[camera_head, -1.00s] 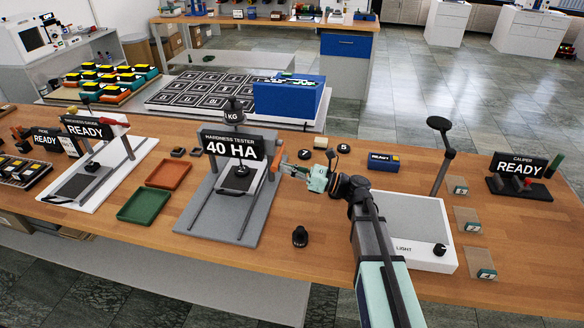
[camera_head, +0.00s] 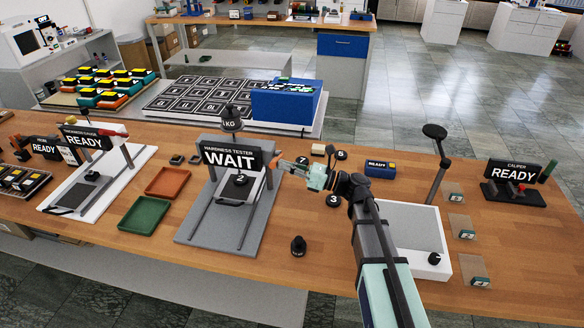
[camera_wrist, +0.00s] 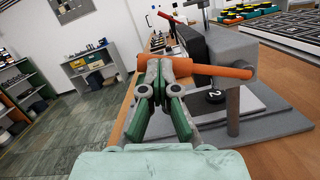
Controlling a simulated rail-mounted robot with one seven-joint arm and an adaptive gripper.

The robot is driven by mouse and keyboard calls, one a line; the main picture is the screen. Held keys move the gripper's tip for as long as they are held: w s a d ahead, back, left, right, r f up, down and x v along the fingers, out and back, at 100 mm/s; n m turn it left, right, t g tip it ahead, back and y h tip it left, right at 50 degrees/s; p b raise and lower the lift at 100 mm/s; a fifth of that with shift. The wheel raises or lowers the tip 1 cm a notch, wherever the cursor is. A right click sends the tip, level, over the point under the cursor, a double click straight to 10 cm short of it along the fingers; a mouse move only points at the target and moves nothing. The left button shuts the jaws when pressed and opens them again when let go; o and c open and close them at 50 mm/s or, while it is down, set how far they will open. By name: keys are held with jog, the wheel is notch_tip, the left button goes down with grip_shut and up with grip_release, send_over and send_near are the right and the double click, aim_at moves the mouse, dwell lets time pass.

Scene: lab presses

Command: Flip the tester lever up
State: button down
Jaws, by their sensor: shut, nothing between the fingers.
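The hardness tester (camera_head: 228,222) stands mid-bench, its sign (camera_head: 231,158) reading WAIT. A dark disc marked 2 sits under its press, also showing in the wrist view (camera_wrist: 215,97). The tester's orange lever handle (camera_wrist: 222,72) lies nearly level across the wrist view, at the tester's right side in the head view. My gripper (camera_head: 281,164) is beside that right side. In the wrist view its shut, empty fingers (camera_wrist: 166,68) overlap the handle and hide part of it. I cannot tell for sure whether they touch it.
A black weight (camera_head: 298,246) stands to the right of the tester base. Orange (camera_head: 168,182) and green (camera_head: 145,216) trays lie to its left. A light box (camera_head: 415,243) is beside my arm. Several small dark discs lie near my gripper. Bare bench lies in front.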

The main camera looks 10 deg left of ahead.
jog(key=shift+w+r, duration=0.3)
jog(key=shift+r, duration=0.5)
jog(key=shift+p, duration=0.3)
